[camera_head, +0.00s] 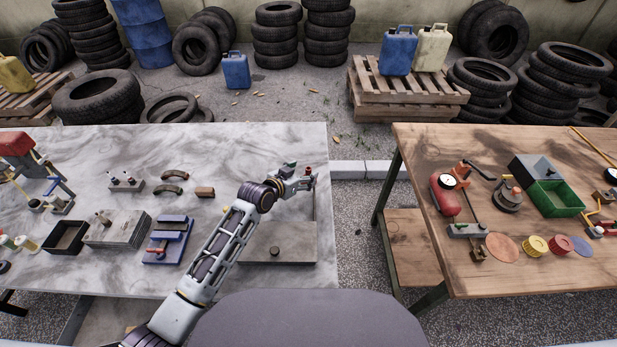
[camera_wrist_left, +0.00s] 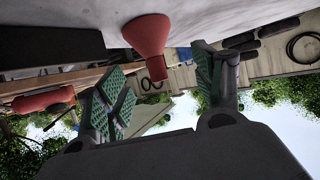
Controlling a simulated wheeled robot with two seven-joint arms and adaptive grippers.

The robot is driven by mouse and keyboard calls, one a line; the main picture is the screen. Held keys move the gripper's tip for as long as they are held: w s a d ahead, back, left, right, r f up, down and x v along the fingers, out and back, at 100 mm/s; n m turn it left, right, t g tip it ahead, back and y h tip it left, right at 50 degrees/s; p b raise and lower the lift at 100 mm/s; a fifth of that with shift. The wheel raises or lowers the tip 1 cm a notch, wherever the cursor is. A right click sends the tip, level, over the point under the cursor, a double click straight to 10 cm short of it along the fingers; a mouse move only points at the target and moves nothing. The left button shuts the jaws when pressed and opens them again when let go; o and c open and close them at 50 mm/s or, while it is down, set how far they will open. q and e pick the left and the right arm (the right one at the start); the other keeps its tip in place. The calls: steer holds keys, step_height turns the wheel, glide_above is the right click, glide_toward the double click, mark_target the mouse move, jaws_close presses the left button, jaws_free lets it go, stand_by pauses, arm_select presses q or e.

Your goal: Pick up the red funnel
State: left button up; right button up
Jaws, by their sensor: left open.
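The red funnel (camera_wrist_left: 148,36) shows in the left wrist view, its wide mouth against the grey marble table and its narrow spout pointing away from it. That view looks upside down, so the funnel seems to stand mouth down. In the head view, a small red bit of it (camera_head: 308,169) shows at my left gripper (camera_head: 301,176), near the table's right edge. My left gripper (camera_wrist_left: 160,68) is open, with one green-padded finger on each side of the spout's line. The spout end lies between the fingertips in the picture; I see no contact. My right gripper is not in view.
A gap separates the marble table (camera_head: 240,150) from the wooden table (camera_head: 480,270) on the right.

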mark_target(306, 173)
arm_select(q)
steer(key=shift+d+x, duration=0.2)
steer(key=shift+x, duration=1)
steer(key=shift+w+d+f, duration=0.35)
steer(key=shift+w, duration=0.1)
steer(key=c, duration=0.8)
steer(key=shift+c, duration=0.6)
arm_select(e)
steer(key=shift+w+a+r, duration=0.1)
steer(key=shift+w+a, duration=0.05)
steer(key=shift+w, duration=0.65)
